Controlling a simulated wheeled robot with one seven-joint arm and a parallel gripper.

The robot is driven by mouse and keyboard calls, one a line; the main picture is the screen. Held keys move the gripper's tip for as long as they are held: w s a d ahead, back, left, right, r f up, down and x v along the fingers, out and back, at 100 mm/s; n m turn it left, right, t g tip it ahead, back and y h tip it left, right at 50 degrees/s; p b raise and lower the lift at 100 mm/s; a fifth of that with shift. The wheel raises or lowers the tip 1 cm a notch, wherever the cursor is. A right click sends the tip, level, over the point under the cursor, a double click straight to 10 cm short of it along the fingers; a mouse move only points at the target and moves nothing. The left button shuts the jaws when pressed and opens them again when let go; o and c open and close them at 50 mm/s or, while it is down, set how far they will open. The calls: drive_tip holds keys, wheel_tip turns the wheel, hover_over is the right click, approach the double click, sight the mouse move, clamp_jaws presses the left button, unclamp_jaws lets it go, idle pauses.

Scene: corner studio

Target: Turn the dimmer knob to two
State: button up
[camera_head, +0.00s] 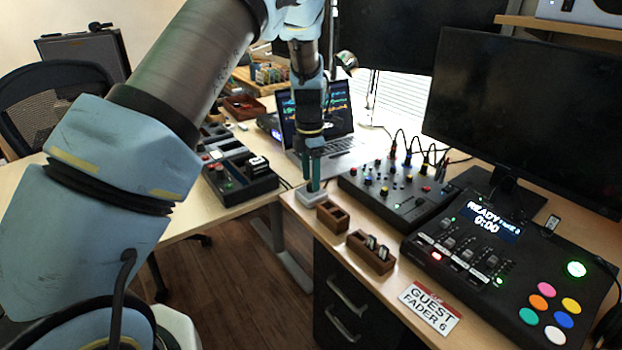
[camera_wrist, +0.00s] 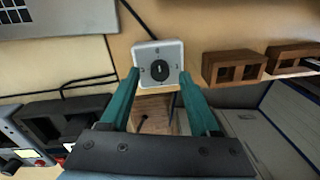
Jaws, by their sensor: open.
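The dimmer is a small light-grey box (camera_wrist: 146,52) with a round dark knob (camera_wrist: 160,70) in the middle of its top. In the wrist view it lies at upper centre; the marks around the knob are too small to read. In the head view the box (camera_head: 309,197) sits at the near left corner of the right desk, its knob hidden by my gripper. My gripper (camera_head: 313,180) points down over it. Its two teal fingers (camera_wrist: 160,78) are open and empty, with the tips near the left and right sides of the box. I cannot tell the remaining height.
Two wooden holders, one empty (camera_head: 332,217) and one with small items (camera_head: 371,253), stand right of the dimmer. A mixer (camera_head: 393,191), a laptop (camera_head: 333,146) and a control panel (camera_head: 490,268) are close by. A dark floor gap (camera_head: 250,262) separates the desks.

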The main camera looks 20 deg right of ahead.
drive_tip(key=shift+f, duration=0.7)
clamp_jaws()
